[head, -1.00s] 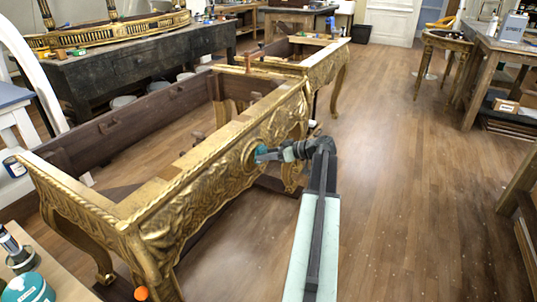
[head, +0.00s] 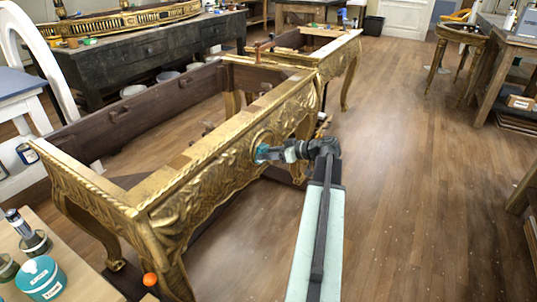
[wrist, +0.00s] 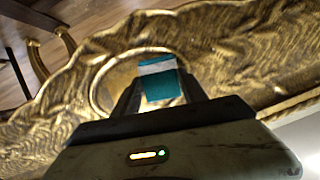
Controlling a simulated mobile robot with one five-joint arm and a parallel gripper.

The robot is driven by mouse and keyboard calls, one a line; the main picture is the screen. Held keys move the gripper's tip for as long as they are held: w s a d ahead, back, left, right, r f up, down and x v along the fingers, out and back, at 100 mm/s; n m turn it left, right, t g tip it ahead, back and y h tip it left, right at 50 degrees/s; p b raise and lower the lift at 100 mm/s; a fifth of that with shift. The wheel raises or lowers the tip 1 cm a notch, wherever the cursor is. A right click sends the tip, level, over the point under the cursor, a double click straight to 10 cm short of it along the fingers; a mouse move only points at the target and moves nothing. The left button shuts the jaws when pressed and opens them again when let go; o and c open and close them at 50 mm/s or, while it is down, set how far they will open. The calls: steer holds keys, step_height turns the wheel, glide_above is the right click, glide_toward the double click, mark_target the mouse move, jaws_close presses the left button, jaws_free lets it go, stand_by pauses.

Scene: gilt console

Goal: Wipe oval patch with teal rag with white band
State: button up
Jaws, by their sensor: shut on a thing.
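The teal rag with a white band (wrist: 160,82) is between the fingers of my gripper (wrist: 160,95) in the wrist view. My gripper is shut on it. The oval patch (wrist: 106,90) is a smooth gold area with a raised rim on the carved console front, and the rag lies over part of it. I cannot tell from the wrist view whether the rag presses on the surface. In the head view the rag (head: 262,153) is at the oval on the gilt console (head: 190,188), and my gripper (head: 272,153) reaches it from the right.
An orange ball (head: 150,279) is by the console's near leg. A teal jar (head: 42,278) stands on a bench at the lower left. A dark workbench (head: 150,68) is behind the console. The wooden floor (head: 410,170) to the right is clear.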

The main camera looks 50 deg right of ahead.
steer(key=shift+s+d, duration=0.25)
steer(key=shift+s, duration=0.7)
steer(key=shift+s+d, duration=0.25)
steer(key=shift+s, duration=0.75)
steer(key=shift+s+d, duration=0.25)
steer(key=shift+s, duration=0.7)
steer(key=s, duration=0.3)
steer(key=shift+d, duration=0.4)
